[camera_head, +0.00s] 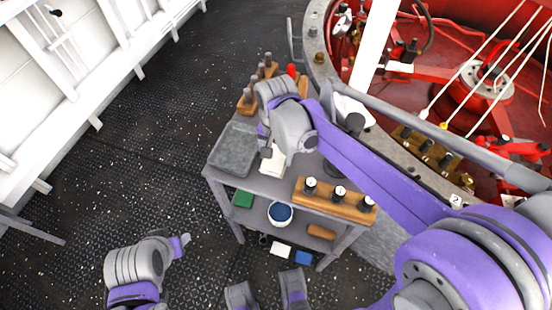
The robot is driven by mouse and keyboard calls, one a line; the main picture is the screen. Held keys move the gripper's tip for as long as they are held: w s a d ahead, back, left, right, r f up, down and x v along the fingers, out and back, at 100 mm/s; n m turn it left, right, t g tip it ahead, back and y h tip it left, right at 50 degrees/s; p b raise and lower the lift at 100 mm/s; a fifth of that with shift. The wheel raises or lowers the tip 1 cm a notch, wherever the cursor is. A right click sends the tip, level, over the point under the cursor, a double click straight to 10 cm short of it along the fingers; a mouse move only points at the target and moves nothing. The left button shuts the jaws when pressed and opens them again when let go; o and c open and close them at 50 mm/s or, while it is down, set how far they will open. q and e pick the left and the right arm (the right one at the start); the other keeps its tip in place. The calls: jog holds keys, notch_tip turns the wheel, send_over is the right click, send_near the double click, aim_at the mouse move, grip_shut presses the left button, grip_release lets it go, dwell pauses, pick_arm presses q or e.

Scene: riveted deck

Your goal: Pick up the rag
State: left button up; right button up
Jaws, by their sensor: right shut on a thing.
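A white rag (273,161) is at the top of the grey cart (267,186), right of a grey tray. My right gripper (267,150) reaches down over the cart from above and is shut on the rag's upper part. The rag hangs below the fingers, close to the cart top; I cannot tell whether its lower edge touches. My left gripper (184,243) is low on the left, over the dark floor and away from the cart. Its fingers show too little to tell their opening.
On the cart are a grey tray (235,149), a wooden block with black-and-white knobs (333,200) and wooden blocks with pegs (246,102). The lower shelf holds a blue-filled bowl (280,213) and a green block (243,198).

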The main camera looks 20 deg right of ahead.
aim_at(275, 157)
jog(key=shift+c, duration=0.4)
notch_tip(275, 157, up, 10)
jog(key=p, duration=0.1)
jog(key=o, duration=0.7)
jog(key=c, duration=0.5)
jog(key=shift+w+a, duration=0.1)
jog(key=shift+c, duration=0.2)
